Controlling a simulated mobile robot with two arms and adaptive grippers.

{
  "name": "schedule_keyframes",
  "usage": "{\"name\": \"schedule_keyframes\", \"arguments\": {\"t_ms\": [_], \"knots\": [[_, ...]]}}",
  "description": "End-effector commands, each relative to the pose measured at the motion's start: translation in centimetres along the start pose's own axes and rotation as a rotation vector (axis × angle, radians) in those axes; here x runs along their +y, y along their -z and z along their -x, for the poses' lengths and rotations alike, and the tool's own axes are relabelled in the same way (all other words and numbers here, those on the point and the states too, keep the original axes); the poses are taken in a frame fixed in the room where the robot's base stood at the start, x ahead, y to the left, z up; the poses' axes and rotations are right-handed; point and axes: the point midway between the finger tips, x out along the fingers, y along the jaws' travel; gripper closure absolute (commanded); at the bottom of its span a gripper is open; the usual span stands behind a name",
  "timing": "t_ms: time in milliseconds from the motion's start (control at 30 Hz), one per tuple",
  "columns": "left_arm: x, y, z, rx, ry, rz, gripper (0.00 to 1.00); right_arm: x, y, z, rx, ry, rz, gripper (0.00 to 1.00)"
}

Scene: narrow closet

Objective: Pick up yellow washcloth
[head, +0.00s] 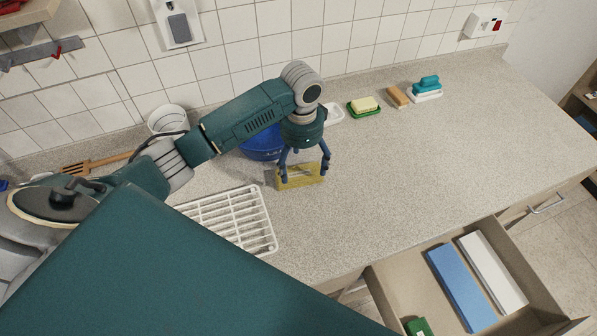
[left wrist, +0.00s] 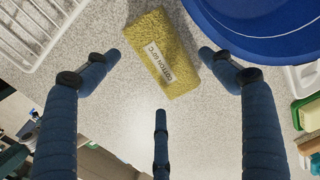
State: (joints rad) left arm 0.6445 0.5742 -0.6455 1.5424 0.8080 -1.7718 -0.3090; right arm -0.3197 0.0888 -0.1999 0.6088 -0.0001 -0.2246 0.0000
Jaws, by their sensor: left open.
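The yellow washcloth (head: 300,181) lies on the speckled countertop, in front of the blue basin. In the left wrist view the washcloth (left wrist: 178,72) is a folded, fuzzy block with a white label reading cotton 60°C. My left gripper (head: 304,172) points down over the washcloth, and its blue fingers spread to either side of it. In the left wrist view the left gripper (left wrist: 160,70) is open, with nothing held between its fingers. I cannot tell the exact height of the fingertips above the counter. My right gripper is in neither view.
The blue basin (head: 261,148) stands close behind the washcloth, partly hidden by my arm. A white rack (head: 268,222) lies to the left. An open drawer (head: 390,304) is at lower right. The counter's right side is clear.

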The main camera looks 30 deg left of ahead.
Motion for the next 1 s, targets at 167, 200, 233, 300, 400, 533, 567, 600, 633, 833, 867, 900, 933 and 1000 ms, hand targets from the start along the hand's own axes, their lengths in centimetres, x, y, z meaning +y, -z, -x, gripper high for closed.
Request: {"name": "schedule_keyframes", "arguments": {"t_ms": [167,200,233,300,400,533,567,600,633,833,867,900,933,1000], "knots": [[0.4,-0.5,-1.7,-0.004,-0.004,0.000,0.18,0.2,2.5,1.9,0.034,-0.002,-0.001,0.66],[0.5,-0.6,-2.4,-0.004,-0.004,0.001,0.18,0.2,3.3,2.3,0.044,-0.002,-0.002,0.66],[0.5,-0.7,-2.9,-0.005,-0.004,0.001,0.18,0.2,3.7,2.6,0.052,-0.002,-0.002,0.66],[0.4,-0.5,-4.0,-0.002,-0.003,0.000,0.18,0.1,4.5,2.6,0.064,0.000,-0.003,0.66],[0.4,-0.6,-4.9,-0.001,-0.002,0.000,0.18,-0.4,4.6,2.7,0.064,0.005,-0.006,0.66],[0.3,-0.5,-5.2,0.000,0.000,0.000,0.18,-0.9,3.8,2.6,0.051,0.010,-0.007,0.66],[0.3,-0.5,-5.2,0.000,0.000,0.000,0.18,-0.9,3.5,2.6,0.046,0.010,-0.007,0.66],[0.3,-0.5,-5.2,0.000,0.000,0.000,0.18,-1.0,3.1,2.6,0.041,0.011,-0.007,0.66],[0.3,-0.5,-5.2,0.000,0.000,0.000,0.18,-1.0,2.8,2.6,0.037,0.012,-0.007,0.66],[0.3,-0.5,-5.2,0.000,0.000,0.000,0.54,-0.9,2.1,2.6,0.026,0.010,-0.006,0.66],[0.3,-0.5,-5.2,0.000,0.000,0.000,0.54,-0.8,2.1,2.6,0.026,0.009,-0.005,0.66],[0.3,-0.5,-5.2,0.000,0.000,0.000,0.54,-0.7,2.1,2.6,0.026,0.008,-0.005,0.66],[0.3,-0.5,-5.2,0.000,0.000,0.000,0.54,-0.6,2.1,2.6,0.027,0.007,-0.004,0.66],[0.3,-0.5,-5.1,0.000,0.000,0.000,0.54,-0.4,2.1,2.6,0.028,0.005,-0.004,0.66]]}}
